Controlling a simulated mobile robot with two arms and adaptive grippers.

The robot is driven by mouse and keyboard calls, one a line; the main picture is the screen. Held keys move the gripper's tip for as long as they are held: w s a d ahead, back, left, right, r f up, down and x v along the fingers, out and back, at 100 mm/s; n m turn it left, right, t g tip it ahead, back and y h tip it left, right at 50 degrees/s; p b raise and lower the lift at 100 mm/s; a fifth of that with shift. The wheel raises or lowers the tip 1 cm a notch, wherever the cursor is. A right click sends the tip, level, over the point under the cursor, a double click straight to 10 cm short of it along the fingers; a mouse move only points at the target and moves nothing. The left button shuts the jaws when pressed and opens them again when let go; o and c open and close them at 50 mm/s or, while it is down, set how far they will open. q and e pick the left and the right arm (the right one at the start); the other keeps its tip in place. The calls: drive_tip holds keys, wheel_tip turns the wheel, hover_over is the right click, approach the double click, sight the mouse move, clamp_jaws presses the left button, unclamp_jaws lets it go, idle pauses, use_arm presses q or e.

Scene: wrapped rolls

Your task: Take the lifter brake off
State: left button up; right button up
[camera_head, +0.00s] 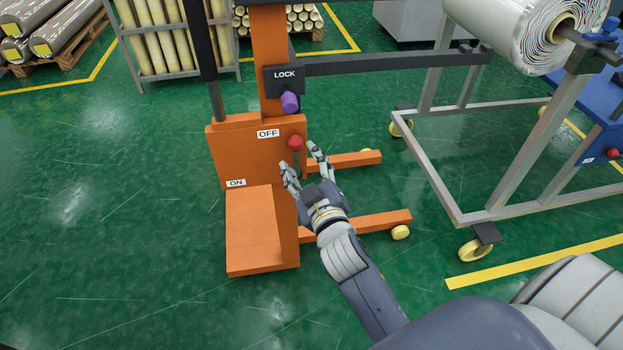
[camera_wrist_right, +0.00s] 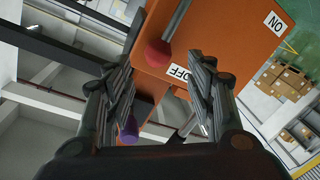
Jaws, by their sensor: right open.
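The orange lifter (camera_head: 255,215) stands in the middle of the head view. Its red-knobbed brake lever (camera_head: 295,143) is at the OFF label (camera_head: 268,133); the ON label (camera_head: 236,183) sits lower on the left. A purple knob (camera_head: 289,102) is under the LOCK plate. My right gripper (camera_head: 305,160) is open just below and in front of the red knob. In the right wrist view the red knob (camera_wrist_right: 158,53) appears beyond the spread fingers, apart from them. The purple knob also shows there (camera_wrist_right: 128,130). My left gripper is not in view.
A grey wheeled frame (camera_head: 480,215) carrying a large white wrapped roll (camera_head: 520,30) stands at the right. Racks and pallets of rolls (camera_head: 50,35) are at the back. The green floor left of the lifter is clear.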

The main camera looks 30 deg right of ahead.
drive_tip(key=s, duration=0.6)
drive_tip(key=shift+a+r, duration=0.2)
drive_tip(key=shift+a, duration=0.2)
